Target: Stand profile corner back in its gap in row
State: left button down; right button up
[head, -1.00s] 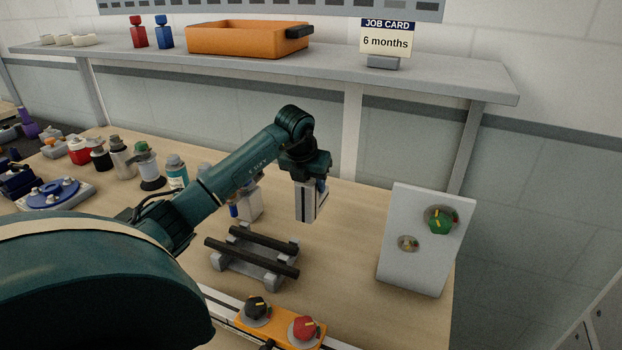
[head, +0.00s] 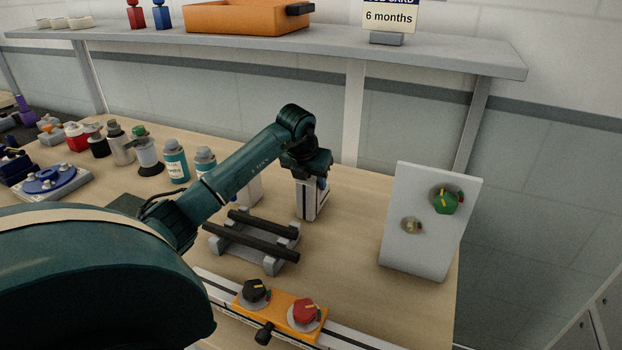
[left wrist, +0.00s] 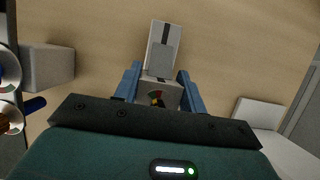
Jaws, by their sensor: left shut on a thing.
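My left gripper (head: 308,180) is shut on a pale grey block with a dark slot, which I take as the profile corner (head: 306,203). It hangs upright below the gripper, low over the table; I cannot tell whether it touches the top. In the left wrist view the blue fingers (left wrist: 158,88) stand on either side of the profile corner (left wrist: 162,48), whose slotted face shows beyond them. A pale block (head: 249,190) stands left of it, partly behind my arm. No clear gap in a row shows. My right gripper is not in view.
A stand with two dark bars (head: 265,235) lies just in front. A grey panel with knobs (head: 425,235) stands to the right. An orange knob box (head: 280,312) sits at the front rail. Several bottles (head: 147,155) line the left. A shelf (head: 340,50) runs behind.

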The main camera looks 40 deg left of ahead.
pick_arm(q)
jog(key=shift+f, duration=0.4)
jog(key=c, duration=0.9)
grip_release()
jog(key=shift+c, duration=0.2)
jog(key=shift+o, duration=1)
jog(key=shift+f, duration=0.1)
jog(key=b+v, duration=0.1)
jog(key=v, duration=1.2)
jog(key=shift+r+b, duration=0.2)
jog(key=shift+b, duration=0.1)
jog(key=shift+f, duration=0.1)
